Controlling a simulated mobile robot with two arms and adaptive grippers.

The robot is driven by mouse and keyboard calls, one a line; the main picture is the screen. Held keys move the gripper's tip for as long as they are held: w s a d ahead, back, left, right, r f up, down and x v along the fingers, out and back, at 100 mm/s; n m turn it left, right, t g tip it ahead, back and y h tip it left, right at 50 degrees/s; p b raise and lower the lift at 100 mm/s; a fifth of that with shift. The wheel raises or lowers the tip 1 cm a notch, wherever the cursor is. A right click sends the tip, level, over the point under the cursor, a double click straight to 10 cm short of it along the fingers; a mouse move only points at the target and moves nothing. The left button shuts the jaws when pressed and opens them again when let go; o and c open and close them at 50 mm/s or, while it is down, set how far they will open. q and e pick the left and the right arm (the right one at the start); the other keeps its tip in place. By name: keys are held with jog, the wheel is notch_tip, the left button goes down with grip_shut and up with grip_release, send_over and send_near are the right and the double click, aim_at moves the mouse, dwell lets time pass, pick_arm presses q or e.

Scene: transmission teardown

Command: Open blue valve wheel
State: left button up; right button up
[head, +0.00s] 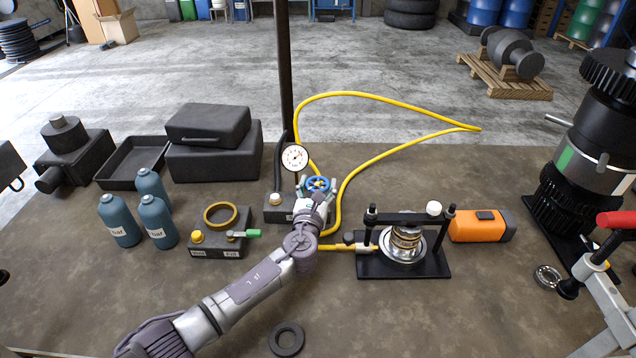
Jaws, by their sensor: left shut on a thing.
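The blue valve wheel (318,184) sits on top of a dark valve block (278,214) near the middle of the bench. A round white pressure gauge (295,157) stands just behind and left of it. My left gripper (317,194) reaches up from the lower left and is at the near side of the wheel, shut on it. The fingertips are small here and partly hidden by the wrist. My right gripper is not in view.
A yellow hose (372,152) loops behind the wheel. A black press fixture (404,262) with a spring stack stands to the right, beside an orange case (478,226). A dark ring (286,339) lies in front.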

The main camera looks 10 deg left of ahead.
aim_at(317, 182)
pick_arm(q)
jog(key=n+y, duration=0.2)
jog(key=y, duration=0.1)
jog(key=shift+f+g+y+b, duration=0.1)
jog(key=shift+g+y+b, duration=0.2)
jog(key=shift+b, duration=0.1)
jog(key=shift+n+g+y+b, duration=0.85)
jog(key=shift+n+y, duration=0.75)
jog(key=shift+y, duration=0.5)
jog(key=o, duration=1.1)
jog(key=shift+o, duration=0.2)
notch_tip(317, 182, up, 10)
jog(key=shift+r, duration=0.1)
